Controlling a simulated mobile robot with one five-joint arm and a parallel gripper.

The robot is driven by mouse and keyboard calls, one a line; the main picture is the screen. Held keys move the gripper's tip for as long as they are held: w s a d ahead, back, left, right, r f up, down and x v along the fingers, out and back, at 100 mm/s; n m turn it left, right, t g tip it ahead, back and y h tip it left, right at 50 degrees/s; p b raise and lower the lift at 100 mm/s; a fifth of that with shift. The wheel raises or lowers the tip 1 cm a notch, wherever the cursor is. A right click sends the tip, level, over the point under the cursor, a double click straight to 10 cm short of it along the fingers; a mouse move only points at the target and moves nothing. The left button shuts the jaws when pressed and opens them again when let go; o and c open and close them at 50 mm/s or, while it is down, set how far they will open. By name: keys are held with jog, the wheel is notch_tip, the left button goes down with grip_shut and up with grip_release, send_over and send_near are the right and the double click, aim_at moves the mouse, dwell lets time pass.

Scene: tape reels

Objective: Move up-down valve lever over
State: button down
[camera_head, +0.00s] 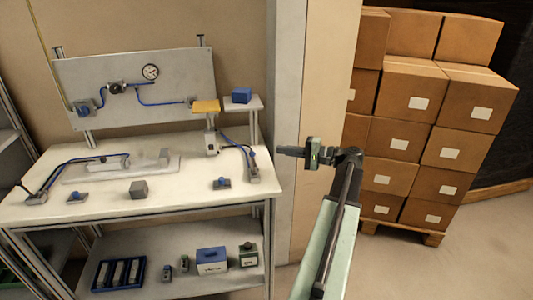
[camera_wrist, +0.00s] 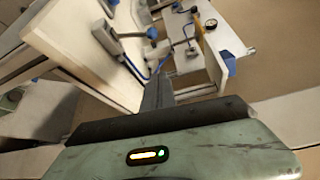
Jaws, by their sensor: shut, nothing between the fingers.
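Several small grey valve fittings with blue parts are in the head view: one on the upright panel's left (camera_head: 83,108), one at the bench's front left (camera_head: 77,197), one at its front right (camera_head: 222,183), and one at its right edge (camera_head: 252,170). I cannot tell which carries the up-down lever. My gripper (camera_head: 282,151) is right of the bench, in front of the pale wall post, pointing left. Its fingers are shut and empty, touching no valve. In the wrist view the dark fingers (camera_wrist: 158,92) point towards the tilted bench.
The white bench top (camera_head: 110,215) also bears a grey block (camera_head: 138,189). The panel (camera_head: 180,72) carries a gauge (camera_head: 150,72) and blue hoses. Stacked cartons (camera_head: 413,95) stand right of my arm.

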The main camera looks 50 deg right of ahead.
aim_at(253, 161)
jog(key=x, duration=1)
jog(key=shift+b, duration=0.35)
jog(key=shift+s+a+r+p, duration=0.25)
jog(key=shift+s+a+p, duration=0.05)
jog(key=shift+s+a, duration=1.15)
jog(key=shift+a, duration=0.05)
